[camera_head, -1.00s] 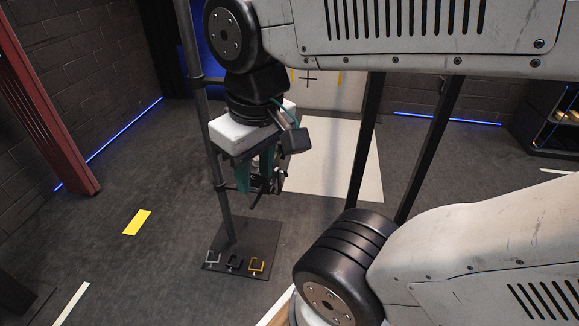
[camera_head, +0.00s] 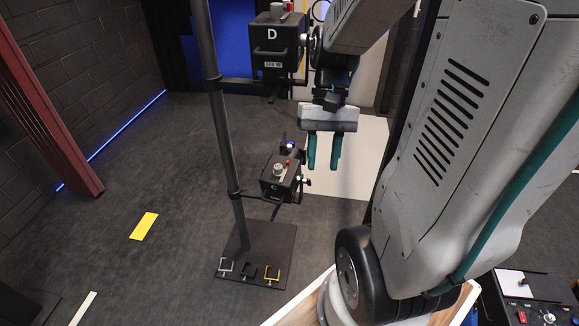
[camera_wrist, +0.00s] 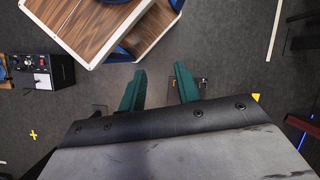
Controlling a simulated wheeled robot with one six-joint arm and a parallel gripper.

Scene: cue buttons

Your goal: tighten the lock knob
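A dark box (camera_head: 276,188) is mounted low on a black pole, with a pale round knob (camera_head: 278,171) and a red button (camera_head: 289,163) on top. A small dark knob with a pale tip (camera_head: 304,180) sticks out from its right side. I cannot tell for sure which is the lock knob. My gripper (camera_head: 324,160) has its two teal fingers apart with nothing between them. It appears up and right of this box, clear of it in the picture. In the wrist view, the open fingers (camera_wrist: 160,70) show empty floor between them.
A second box marked D (camera_head: 272,58) sits higher on the pole (camera_head: 222,130), left of my wrist. The wrist view shows a wooden-topped table (camera_wrist: 85,25) and a control panel (camera_wrist: 42,75).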

